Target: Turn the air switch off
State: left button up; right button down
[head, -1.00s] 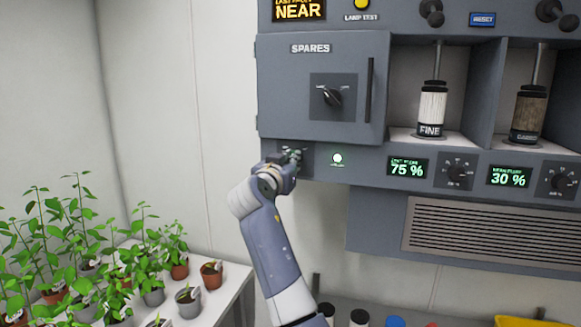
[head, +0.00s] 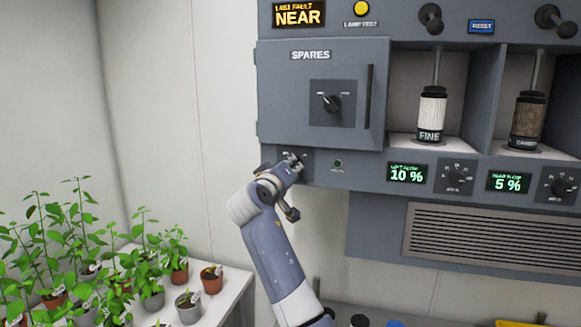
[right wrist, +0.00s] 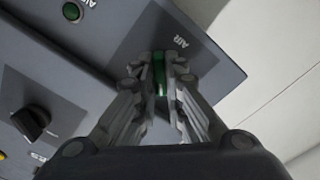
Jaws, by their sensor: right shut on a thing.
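The air switch (right wrist: 161,76) is a small knob on a dark plate labelled AIR, at the lower left corner of the grey panel. In the right wrist view it sits between the two fingers of my right gripper (right wrist: 160,88), which is shut on it. In the head view my right gripper (head: 290,163) covers most of the switch. The round air lamp (head: 338,163) beside it is dark green and unlit; it also shows in the right wrist view (right wrist: 73,12). My left gripper is not in view.
Above is a SPARES door (head: 310,100) with a knob (head: 331,102) and a vertical handle. To the right, displays read 10 % (head: 407,174) and 5 % (head: 509,182). Potted plants (head: 211,278) stand on a white table at lower left.

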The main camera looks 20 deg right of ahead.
jog(key=shift+r+n, duration=0.3)
jog(key=shift+r, duration=0.15)
jog(key=c, duration=1.7)
grip_release()
jog(key=shift+w+f, duration=0.1)
jog(key=shift+f, duration=0.2)
jog(key=v, duration=1.2)
